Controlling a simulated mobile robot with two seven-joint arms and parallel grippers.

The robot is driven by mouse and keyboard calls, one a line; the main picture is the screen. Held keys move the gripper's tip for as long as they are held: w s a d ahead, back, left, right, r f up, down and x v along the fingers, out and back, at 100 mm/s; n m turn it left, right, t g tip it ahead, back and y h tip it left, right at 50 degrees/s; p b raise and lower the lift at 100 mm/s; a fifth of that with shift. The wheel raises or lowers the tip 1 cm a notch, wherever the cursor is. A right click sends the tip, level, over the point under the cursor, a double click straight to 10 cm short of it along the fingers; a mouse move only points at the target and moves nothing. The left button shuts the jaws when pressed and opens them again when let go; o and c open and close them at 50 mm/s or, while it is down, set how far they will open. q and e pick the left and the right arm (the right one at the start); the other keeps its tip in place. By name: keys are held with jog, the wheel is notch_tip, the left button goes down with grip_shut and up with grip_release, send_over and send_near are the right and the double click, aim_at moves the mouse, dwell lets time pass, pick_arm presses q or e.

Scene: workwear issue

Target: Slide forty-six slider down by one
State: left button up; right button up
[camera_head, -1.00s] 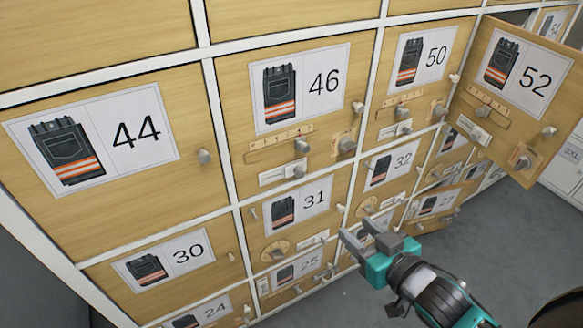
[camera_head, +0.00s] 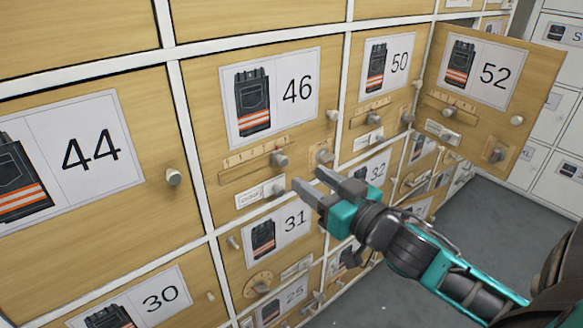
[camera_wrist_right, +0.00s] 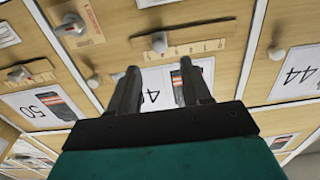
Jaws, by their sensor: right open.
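The forty-six door (camera_head: 220,90) is pale wood with a card showing dark trousers and "46". Below its card, the slider knob (camera_head: 280,158), a grey peg, sits near the right end of a ticked scale (camera_head: 250,154); the numbers are too small to read. In the wrist view, upside down, the slider knob (camera_wrist_right: 159,42) stands ahead of the fingertips, apart from them. My right gripper (camera_head: 308,178) is open and empty, just below and right of the knob. It also shows in the wrist view (camera_wrist_right: 157,78), its fingers in front of the 46 card. My left gripper is not in view.
A round door knob (camera_head: 332,116) and a small latch plate (camera_head: 322,152) lie right of the slider. A label holder (camera_head: 260,192) is below it. The 52 door (camera_head: 540,75) stands open at the right. Doors 44 (camera_head: 150,215) and 50 (camera_head: 345,95) flank 46.

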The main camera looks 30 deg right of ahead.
aim_at(286, 162)
jog(key=shift+w+a+b, duration=0.15)
jog(key=shift+w+b, duration=0.05)
jog(key=shift+w, duration=1.55)
jog(key=shift+w+a+b, duration=0.1)
jog(key=shift+w+b, duration=0.05)
jog(key=shift+w, duration=1.55)
jog(key=shift+c, duration=0.4)
grip_shut()
